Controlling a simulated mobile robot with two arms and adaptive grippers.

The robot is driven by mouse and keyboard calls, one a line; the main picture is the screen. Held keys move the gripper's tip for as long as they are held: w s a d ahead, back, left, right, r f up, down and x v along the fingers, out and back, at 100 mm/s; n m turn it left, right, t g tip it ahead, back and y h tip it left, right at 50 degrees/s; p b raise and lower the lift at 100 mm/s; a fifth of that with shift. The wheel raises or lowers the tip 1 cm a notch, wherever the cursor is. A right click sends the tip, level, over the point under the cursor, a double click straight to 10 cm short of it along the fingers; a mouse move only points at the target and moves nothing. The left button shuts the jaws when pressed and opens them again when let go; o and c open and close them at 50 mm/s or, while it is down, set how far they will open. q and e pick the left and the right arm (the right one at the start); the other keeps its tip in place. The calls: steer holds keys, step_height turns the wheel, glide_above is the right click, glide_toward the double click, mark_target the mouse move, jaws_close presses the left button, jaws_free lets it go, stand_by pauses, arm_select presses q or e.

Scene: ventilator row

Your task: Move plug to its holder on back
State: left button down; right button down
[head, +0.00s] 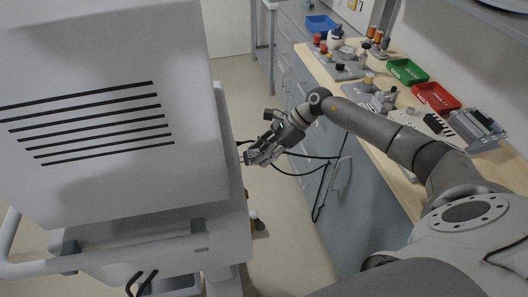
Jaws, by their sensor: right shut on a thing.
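My right gripper (252,157) is beside the right edge of a large grey-white ventilator (110,100). It is shut on the plug, which is mostly hidden between the fingers. A black cable (318,201) hangs in loops from near the gripper, in front of the grey cabinets. The ventilator's near face has several black vent slots. I cannot make out the plug's holder for certain. My left gripper is out of view.
A wooden-topped bench (401,165) runs along the right, with a green bin (407,71), a red bin (436,97) and small parts. A push handle (110,262) juts from the ventilator. Floor is free between ventilator and cabinets.

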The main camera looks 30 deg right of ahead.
steer(key=shift+w+a, duration=0.2)
steer(key=shift+a, duration=0.75)
stand_by(0.8)
steer(key=c, duration=1)
jaws_free()
steer(key=shift+w+a, duration=0.1)
steer(key=shift+o, duration=0.2)
steer(key=shift+d, duration=0.2)
steer(key=shift+d+r, duration=0.15)
steer(key=shift+d, duration=0.05)
steer(key=v, duration=1.1)
steer(key=shift+r, duration=0.25)
